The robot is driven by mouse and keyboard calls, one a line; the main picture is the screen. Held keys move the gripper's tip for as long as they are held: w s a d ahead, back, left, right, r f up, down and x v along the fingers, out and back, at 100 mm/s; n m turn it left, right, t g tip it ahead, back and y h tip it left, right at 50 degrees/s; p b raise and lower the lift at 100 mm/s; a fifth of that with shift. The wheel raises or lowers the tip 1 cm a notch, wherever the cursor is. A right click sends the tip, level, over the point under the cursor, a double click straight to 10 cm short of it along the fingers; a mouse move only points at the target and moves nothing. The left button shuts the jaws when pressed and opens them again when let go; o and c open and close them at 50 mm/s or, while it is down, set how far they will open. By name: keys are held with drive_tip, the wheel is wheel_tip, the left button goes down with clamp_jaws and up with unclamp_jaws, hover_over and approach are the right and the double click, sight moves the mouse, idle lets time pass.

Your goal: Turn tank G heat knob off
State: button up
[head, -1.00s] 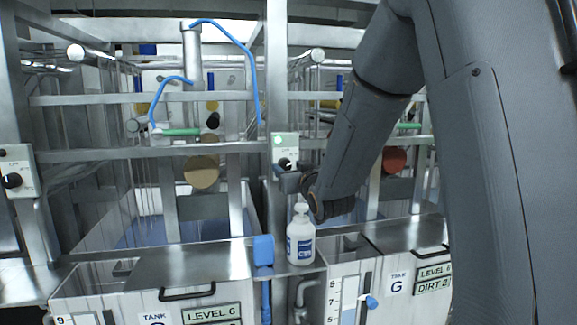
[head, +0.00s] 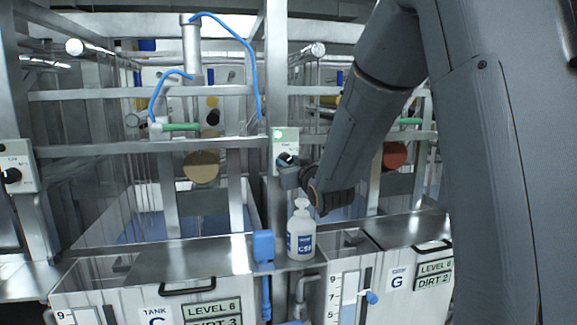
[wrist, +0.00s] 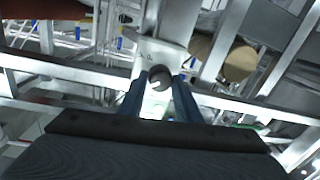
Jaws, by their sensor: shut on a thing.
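A pale control box (head: 285,140) with a lit green lamp is fixed to the upright post in the middle of the head view. Its dark round heat knob (head: 287,158) is low on the box and partly hidden by my gripper. In the wrist view the knob (wrist: 160,77) shows a pale mark and sits between my two blue-grey fingers. My gripper (wrist: 160,92) is shut on it; the gripper (head: 291,172) also shows in the head view. Tank G (head: 420,264), with its label, stands at the lower right.
A white pump bottle (head: 301,236) stands on the ledge just below my gripper. A blue fitting (head: 263,246) is beside it. Steel rails cross in front of the tanks. A second control box (head: 17,168) with a dark knob is at the far left.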

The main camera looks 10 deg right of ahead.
drive_tip(key=n+b, duration=0.5)
drive_tip(key=shift+f+n+g, duration=0.1)
drive_tip(key=shift+n+g, duration=0.2)
drive_tip(key=n+h+b, duration=0.1)
drive_tip(key=n+b, duration=0.3)
drive_tip(key=b, duration=0.1)
drive_tip(key=shift+a+n+b, duration=0.1)
drive_tip(key=shift+n+b, duration=0.2)
drive_tip(key=shift+b, duration=0.05)
drive_tip(key=shift+r+n, duration=0.2)
drive_tip(key=shift+n, duration=0.1)
drive_tip(key=o, duration=1.1)
drive_tip(key=shift+c, duration=0.2)
drive_tip(key=shift+s, duration=0.1)
drive_tip(key=s+b, duration=0.2)
drive_tip(key=s, duration=0.5)
drive_tip(key=shift+s+d+r, duration=0.2)
drive_tip(key=shift+s+r, duration=0.1)
drive_tip(key=shift+r, duration=0.05)
